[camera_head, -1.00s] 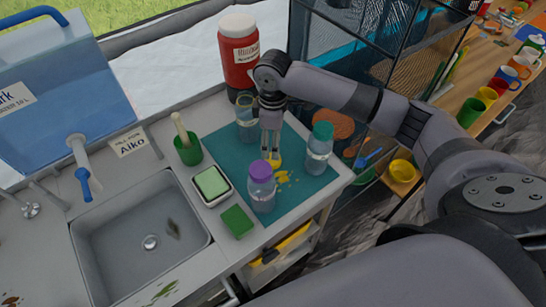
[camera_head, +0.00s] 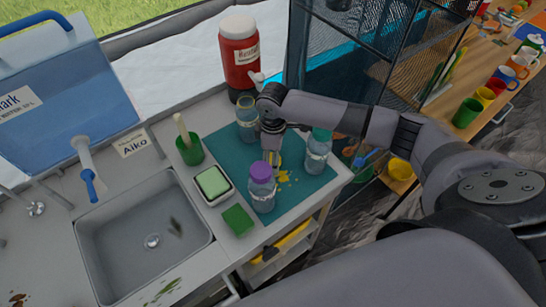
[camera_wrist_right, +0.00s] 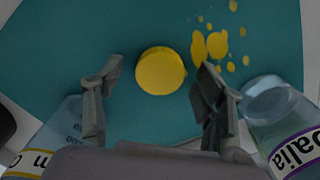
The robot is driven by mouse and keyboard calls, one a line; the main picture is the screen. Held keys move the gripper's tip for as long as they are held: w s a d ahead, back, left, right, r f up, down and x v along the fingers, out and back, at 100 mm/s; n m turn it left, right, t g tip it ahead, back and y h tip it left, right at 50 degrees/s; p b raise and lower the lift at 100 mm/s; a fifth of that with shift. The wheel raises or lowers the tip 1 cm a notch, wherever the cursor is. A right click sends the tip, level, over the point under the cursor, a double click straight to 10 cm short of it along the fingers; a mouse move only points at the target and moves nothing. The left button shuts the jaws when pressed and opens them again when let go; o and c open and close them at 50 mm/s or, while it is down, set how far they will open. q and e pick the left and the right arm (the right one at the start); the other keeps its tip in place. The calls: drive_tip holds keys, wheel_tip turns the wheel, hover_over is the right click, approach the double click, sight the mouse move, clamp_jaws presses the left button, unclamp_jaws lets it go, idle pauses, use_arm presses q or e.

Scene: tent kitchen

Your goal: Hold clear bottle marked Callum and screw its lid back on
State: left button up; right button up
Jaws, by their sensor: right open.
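A clear open bottle with a yellow rim (camera_head: 247,122) stands upright at the back left of the teal mat. In the right wrist view, a bottle (camera_wrist_right: 45,138) with a yellow band ends its name in "m"; the rest is cut off. A round yellow lid (camera_wrist_right: 160,70) lies on the mat, partly hidden by my gripper in the head view (camera_head: 280,160). My right gripper (camera_head: 276,158) is low over the mat between the bottles. Its fingers (camera_wrist_right: 161,72) are open on either side of the lid, with gaps. My left gripper is not in view.
A purple-lidded bottle (camera_head: 262,190) stands in front and a teal-lidded bottle (camera_head: 318,152) to the right, both close. Yellow spots (camera_wrist_right: 215,45) lie beside the lid. A green cup (camera_head: 189,150), green sponge (camera_head: 238,219) and sink (camera_head: 140,225) are left. A red bottle (camera_head: 240,60) stands behind.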

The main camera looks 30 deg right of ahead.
idle(0.3)
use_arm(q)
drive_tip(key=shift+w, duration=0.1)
use_arm(e)
drive_tip(key=c, duration=0.8)
use_arm(q)
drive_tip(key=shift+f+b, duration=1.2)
drive_tip(key=shift+b, duration=0.05)
use_arm(e)
drive_tip(key=shift+r, duration=10)
